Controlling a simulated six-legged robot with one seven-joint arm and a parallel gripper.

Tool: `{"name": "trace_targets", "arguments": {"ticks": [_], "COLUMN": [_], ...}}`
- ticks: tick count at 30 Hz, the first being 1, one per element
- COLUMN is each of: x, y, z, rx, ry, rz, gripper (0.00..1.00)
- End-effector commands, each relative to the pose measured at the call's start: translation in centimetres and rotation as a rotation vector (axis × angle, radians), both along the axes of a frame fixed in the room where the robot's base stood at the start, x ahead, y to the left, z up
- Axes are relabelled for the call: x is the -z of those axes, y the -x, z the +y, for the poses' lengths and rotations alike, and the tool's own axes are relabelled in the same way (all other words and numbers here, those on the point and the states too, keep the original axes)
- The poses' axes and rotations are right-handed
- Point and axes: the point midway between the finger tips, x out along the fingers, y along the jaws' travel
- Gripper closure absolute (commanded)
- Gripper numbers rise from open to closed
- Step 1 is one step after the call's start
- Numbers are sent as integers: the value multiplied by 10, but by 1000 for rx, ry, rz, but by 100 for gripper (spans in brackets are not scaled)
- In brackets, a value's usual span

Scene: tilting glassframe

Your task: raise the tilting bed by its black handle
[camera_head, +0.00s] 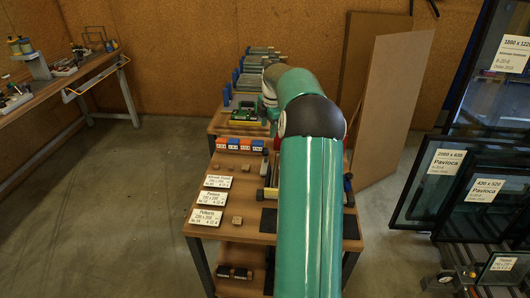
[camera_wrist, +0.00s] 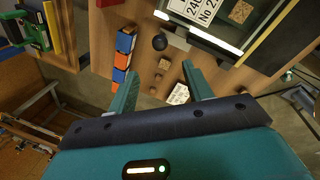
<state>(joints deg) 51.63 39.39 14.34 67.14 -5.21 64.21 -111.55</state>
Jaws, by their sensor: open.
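In the wrist view my gripper (camera_wrist: 160,70) is open, its two teal fingers apart with nothing held between them. A round black knob, which looks like the black handle (camera_wrist: 160,42), shows just beyond the gap between the fingertips, apart from both. Beside it is a framed panel with a bright metal edge, which looks like the tilting bed (camera_wrist: 205,36); it is cut off by the top of the picture. I cannot tell its tilt. In the head view my teal arm hides my gripper and most of the bed.
The wooden bench (camera_head: 255,205) carries white label cards (camera_head: 211,198), small wooden cubes (camera_head: 237,220) and a row of orange and blue blocks (camera_head: 240,144). The blocks also show in the wrist view (camera_wrist: 123,58). Framed glass panes (camera_head: 432,180) stand at right. Floor left of the bench is clear.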

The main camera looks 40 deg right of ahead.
Motion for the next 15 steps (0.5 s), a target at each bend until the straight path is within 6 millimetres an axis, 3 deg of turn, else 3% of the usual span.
{"name": "trace_targets", "arguments": {"ticks": [5, 15], "x": [13, 75], "y": [-2, -13], "z": [-2, -5], "rx": [-7, -5], "ry": [-1, -3], "rz": [2, 3], "gripper": [50, 50]}}
